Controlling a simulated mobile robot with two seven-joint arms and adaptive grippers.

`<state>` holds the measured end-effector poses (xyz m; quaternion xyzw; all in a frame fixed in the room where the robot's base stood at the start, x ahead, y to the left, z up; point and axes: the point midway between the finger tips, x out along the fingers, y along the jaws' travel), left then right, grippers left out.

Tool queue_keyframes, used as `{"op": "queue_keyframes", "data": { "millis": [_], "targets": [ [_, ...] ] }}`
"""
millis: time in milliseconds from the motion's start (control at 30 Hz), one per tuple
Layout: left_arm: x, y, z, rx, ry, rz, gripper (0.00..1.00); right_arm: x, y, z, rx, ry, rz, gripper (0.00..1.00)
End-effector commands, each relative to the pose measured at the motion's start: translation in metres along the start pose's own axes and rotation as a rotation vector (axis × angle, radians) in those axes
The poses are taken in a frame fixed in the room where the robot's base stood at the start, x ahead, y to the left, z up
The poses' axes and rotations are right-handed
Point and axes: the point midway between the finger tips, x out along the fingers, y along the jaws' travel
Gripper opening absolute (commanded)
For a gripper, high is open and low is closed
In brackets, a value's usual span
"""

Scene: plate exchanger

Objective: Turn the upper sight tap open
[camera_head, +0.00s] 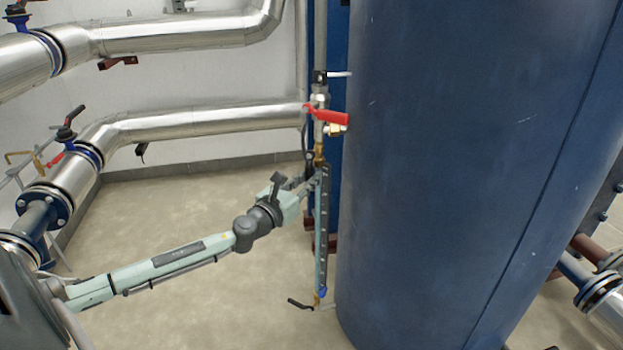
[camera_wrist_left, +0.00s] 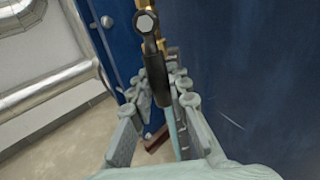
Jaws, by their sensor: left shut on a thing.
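The upper sight tap (camera_head: 319,153) is a small brass tap at the top of the upright sight gauge (camera_head: 323,235), beside the big blue tank. In the left wrist view its black lever (camera_wrist_left: 155,68) hangs down from a hex bolt head (camera_wrist_left: 146,22). My left gripper (camera_head: 312,181) reaches in from the left at the gauge's upper end. In the left wrist view the gripper's fingers (camera_wrist_left: 158,92) stand on both sides of the lever's lower end, shut on it. In the head view the fingers hide most of the lever. My right gripper is in neither view.
A red lever (camera_head: 328,115) sits just above the tap. A lower tap with a black lever (camera_head: 299,304) is at the gauge's foot. The blue tank (camera_head: 450,150) stands close on the right. Silver pipes (camera_head: 200,122) run behind. The floor (camera_head: 230,290) looks clear.

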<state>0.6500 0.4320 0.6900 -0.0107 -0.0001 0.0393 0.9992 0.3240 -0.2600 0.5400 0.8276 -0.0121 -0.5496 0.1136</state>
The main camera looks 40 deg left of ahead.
Motion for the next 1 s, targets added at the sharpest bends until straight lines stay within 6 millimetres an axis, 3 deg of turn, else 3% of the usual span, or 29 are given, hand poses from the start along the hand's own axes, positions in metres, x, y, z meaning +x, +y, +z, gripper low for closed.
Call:
{"op": "queue_keyframes", "data": {
  "millis": [600,633,767,1000],
  "targets": [
    [0.0003,0.0032,0.001,0.042,-0.002,0.002,0.0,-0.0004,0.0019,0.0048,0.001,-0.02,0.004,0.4],
    [0.0003,0.0033,0.001,0.042,-0.002,0.002,0.2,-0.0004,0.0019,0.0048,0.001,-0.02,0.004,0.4],
    [0.0002,0.003,0.0009,0.04,-0.002,0.001,0.36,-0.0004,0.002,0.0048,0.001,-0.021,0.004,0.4],
    [0.0001,0.0025,0.0005,0.038,-0.001,0.001,0.39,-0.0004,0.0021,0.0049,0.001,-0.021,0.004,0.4]
  ]
}}
